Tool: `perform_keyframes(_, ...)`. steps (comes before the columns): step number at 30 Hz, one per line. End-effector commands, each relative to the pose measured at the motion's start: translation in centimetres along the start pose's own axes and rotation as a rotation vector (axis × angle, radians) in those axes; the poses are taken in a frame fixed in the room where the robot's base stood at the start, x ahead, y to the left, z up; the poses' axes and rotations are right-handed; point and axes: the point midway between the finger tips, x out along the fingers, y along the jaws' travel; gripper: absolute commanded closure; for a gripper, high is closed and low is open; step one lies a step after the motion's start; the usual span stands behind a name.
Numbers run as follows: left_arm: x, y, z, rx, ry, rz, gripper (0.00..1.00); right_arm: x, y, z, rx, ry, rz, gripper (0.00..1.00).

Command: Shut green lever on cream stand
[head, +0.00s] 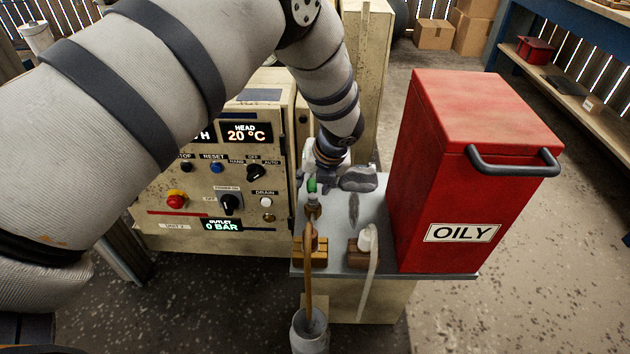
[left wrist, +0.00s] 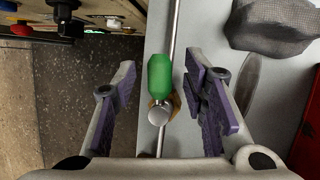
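The green lever (head: 312,185) sits on a brass valve fitting (head: 312,210) at the left side of the grey top of the cream stand (head: 345,298). In the left wrist view the green lever (left wrist: 160,72) lies between the two purple-padded fingers of my left gripper (left wrist: 160,105), with a gap on both sides. The left gripper (head: 325,172) is open and down at the lever in the head view, where its fingers are partly hidden. Its fingers appear apart from the lever. My right gripper is not in view.
A red OILY bin (head: 480,180) stands on the right of the stand top. A grey rag (head: 358,178) lies beside the lever. The compressor panel (head: 215,175) with knobs and buttons is close on the left. A brown hose (head: 308,275) hangs into a grey container (head: 309,332) below.

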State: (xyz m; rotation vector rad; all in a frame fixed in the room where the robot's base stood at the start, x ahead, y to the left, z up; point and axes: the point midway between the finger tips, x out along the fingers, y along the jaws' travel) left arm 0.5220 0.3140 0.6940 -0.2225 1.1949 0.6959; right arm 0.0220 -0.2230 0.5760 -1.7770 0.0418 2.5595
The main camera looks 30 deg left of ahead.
Motion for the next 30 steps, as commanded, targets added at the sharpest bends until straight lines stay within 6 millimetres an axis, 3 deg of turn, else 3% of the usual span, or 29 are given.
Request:
perform_keyframes(8, 0.11, 0.01, 0.09, -0.001, -0.002, -0.001, 0.63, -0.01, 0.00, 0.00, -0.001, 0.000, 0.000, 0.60)
perform_keyframes(13, 0.11, 0.01, 0.07, -0.001, -0.001, -0.001, 1.00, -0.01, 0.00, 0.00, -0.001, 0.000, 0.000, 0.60)
perform_keyframes(23, 0.18, 0.07, 0.04, -0.022, 0.004, 0.008, 1.00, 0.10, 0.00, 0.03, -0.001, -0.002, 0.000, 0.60)
perform_keyframes(30, 0.39, 0.52, -0.03, -0.134, 0.029, 0.057, 1.00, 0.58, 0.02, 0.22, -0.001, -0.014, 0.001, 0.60)
